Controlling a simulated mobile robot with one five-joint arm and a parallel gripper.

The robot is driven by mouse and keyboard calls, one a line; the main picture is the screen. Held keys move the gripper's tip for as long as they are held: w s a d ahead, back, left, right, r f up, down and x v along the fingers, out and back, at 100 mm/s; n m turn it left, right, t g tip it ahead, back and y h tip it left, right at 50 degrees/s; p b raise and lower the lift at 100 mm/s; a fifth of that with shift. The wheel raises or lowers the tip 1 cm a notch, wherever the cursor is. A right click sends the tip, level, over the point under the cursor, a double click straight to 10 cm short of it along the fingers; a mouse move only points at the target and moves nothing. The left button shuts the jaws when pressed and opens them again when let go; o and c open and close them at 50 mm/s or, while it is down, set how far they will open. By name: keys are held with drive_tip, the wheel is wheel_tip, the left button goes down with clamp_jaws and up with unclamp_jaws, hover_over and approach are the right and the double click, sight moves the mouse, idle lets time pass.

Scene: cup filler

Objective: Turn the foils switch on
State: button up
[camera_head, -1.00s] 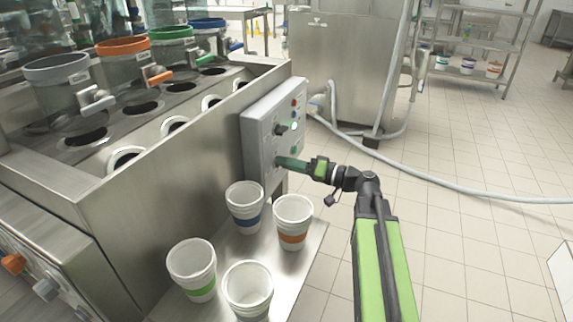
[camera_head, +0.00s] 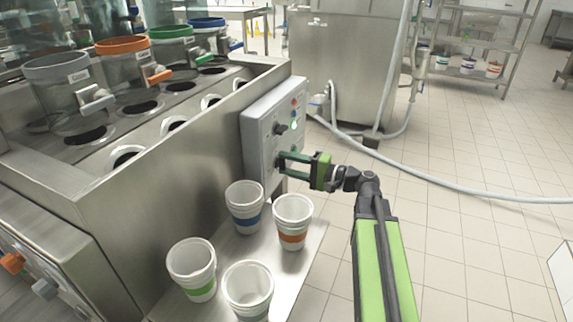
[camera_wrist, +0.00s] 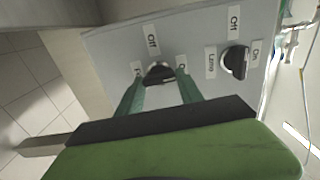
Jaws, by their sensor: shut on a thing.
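The grey control panel (camera_head: 270,125) stands at the end of the steel counter. In the wrist view, a dark switch knob (camera_wrist: 159,72) sits between the two green fingertips of my gripper (camera_wrist: 157,82), which is shut on it. An "Off" label is above this knob; the labels at its sides are partly hidden, so its name is not readable. In the head view, my gripper (camera_head: 281,166) reaches the panel's lower part from the right. A second dark knob (camera_wrist: 236,61), labelled "Lamp" and "Off", is to the right in the wrist view.
Several white cups with coloured bands, one of them orange-banded (camera_head: 291,222), stand on a steel shelf (camera_head: 305,258) below my gripper. A grey hose (camera_head: 450,182) lies on the tiled floor to the right. Coloured-rim containers (camera_head: 123,62) stand on the counter.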

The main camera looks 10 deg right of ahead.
drive_tip(key=shift+w+d, duration=0.1)
drive_tip(key=shift+d, duration=0.1)
idle(0.4)
drive_tip(key=o, duration=1.1)
drive_tip(key=shift+o, duration=1.4)
drive_tip(key=shift+a, duration=0.1)
drive_tip(key=v, duration=1.7)
drive_tip(key=shift+s, duration=0.2)
